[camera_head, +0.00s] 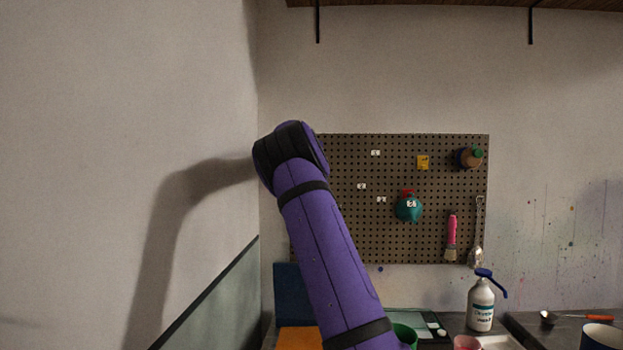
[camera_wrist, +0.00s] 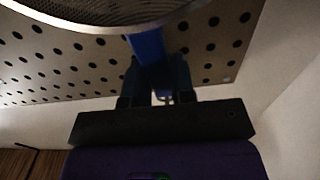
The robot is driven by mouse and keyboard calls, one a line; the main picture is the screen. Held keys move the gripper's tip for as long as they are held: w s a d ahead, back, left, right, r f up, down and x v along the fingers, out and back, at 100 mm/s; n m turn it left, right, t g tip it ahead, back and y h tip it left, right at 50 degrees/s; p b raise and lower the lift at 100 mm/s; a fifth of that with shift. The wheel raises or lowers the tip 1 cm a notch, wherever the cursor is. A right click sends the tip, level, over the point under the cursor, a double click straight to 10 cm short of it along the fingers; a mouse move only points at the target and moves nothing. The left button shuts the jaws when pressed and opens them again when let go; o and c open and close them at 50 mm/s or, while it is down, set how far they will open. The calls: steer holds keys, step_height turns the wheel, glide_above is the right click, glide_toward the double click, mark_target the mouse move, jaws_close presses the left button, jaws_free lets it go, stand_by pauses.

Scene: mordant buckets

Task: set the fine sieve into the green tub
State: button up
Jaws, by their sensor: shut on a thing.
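In the wrist view, my gripper (camera_wrist: 157,80) is shut on the blue handle of a sieve (camera_wrist: 110,12). The sieve's rim and grey mesh show at the top edge of that view, cut off by the frame; how fine the mesh is cannot be told. In the head view, a green tub (camera_head: 405,334) stands at the bottom edge, partly hidden behind my purple arm. My gripper and the sieve do not show in the head view, so their place relative to the tub cannot be told.
A red-handled ladle (camera_head: 580,318) lies behind the cup. A pegboard (camera_head: 340,150) with hung tools is behind; a wall (camera_head: 130,120) is at left.

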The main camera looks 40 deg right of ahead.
steer(key=shift+r, duration=0.6)
stand_by(0.5)
steer(key=shift+s+a, duration=0.1)
steer(key=v, duration=0.7)
stand_by(1.0)
steer(key=shift+s, duration=0.1)
steer(key=shift+s+f, duration=0.1)
stand_by(0.5)
